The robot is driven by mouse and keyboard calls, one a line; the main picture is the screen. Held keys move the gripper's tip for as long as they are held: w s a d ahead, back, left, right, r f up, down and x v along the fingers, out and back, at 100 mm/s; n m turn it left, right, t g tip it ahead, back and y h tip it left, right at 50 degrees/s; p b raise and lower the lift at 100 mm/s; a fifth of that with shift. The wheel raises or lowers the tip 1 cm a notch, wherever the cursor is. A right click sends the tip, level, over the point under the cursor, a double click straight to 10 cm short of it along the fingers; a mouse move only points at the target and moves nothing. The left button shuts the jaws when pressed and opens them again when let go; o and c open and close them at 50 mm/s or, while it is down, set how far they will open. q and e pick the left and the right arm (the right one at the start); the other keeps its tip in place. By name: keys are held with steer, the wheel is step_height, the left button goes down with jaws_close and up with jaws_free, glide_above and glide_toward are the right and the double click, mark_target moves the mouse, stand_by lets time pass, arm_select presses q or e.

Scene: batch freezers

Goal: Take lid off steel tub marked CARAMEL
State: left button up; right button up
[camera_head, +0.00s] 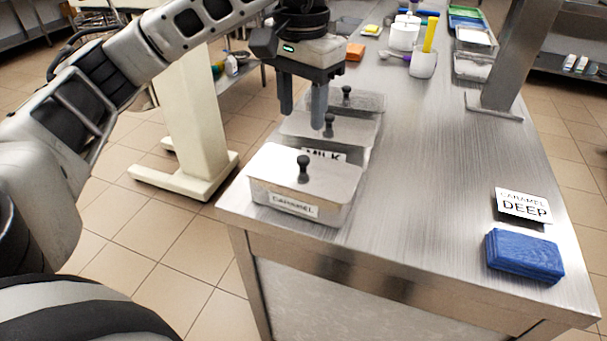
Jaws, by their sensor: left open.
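The steel tub marked CARAMEL (293,206) stands at the near left corner of the steel table. Its steel lid (325,178) is on it, with a black knob (303,166) upright on top. Behind it in a row stand a tub marked MILK (324,154) and another lidded tub (368,101), both with black knobs. My left gripper (303,113) is open and points down above the row, behind the CARAMEL knob in the picture. One fingertip overlaps the MILK tub's lid; I cannot tell if they touch. My right gripper is not in view.
A blue folded cloth (524,254) and a CARAMEL DEEP card (523,204) lie at the table's right. A steel post (508,65) stands on the right edge. White containers (423,64) and trays are at the back. The table's middle (430,180) is clear.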

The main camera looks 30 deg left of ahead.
mark_target(304, 157)
arm_select(q)
step_height(304, 157, down, 3)
steer(key=shift+f, duration=0.15)
steer(key=shift+s+d+f, duration=0.15)
steer(key=shift+d+f, duration=0.05)
steer(key=shift+f, duration=1.15)
steer(key=shift+s+d+f, duration=0.1)
steer(key=shift+d+f, duration=0.1)
steer(key=shift+f, duration=1.1)
steer(key=shift+c, duration=0.4)
jaws_close()
